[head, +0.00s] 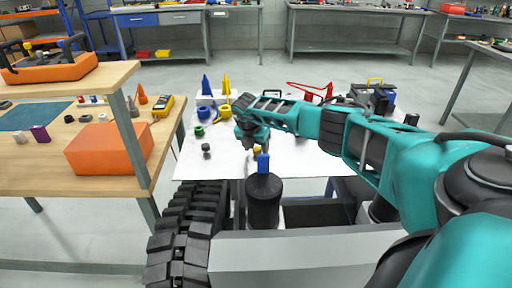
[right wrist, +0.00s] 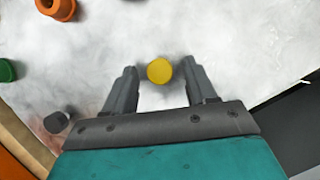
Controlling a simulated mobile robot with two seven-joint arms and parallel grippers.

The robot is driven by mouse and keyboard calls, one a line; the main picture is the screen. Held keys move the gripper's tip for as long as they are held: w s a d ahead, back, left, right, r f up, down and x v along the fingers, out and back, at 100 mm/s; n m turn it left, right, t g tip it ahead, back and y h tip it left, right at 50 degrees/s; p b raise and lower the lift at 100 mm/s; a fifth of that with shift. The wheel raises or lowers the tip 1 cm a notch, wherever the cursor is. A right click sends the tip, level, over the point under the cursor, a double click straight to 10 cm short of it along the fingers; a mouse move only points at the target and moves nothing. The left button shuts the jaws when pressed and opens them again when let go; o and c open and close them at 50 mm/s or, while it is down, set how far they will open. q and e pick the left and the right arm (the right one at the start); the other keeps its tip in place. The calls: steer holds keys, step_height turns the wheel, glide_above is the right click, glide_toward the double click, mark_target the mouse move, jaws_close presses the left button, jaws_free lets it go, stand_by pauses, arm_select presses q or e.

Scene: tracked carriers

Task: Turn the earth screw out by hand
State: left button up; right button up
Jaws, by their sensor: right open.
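A yellow round knob (right wrist: 160,70) shows in the right wrist view, between and slightly beyond my right fingertips (right wrist: 160,82). I take it for the screw's head, but no marking confirms this. In the head view a small yellow piece (head: 257,149) shows just below my right gripper (head: 250,142), over the white table (head: 222,165). My right gripper is open, with clear space between each finger and the knob. Whatever is under the knob is hidden. My left gripper is not in view.
A black cylinder with a blue top (head: 263,162) stands close in front of the gripper. Left of it are a dark grey piece (head: 206,148), a green ring (head: 199,131) and blue and yellow parts. An orange box (head: 108,148) sits on the wooden bench. Red wire lies behind my arm.

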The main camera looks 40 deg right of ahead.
steer(key=c, duration=0.5)
jaws_close()
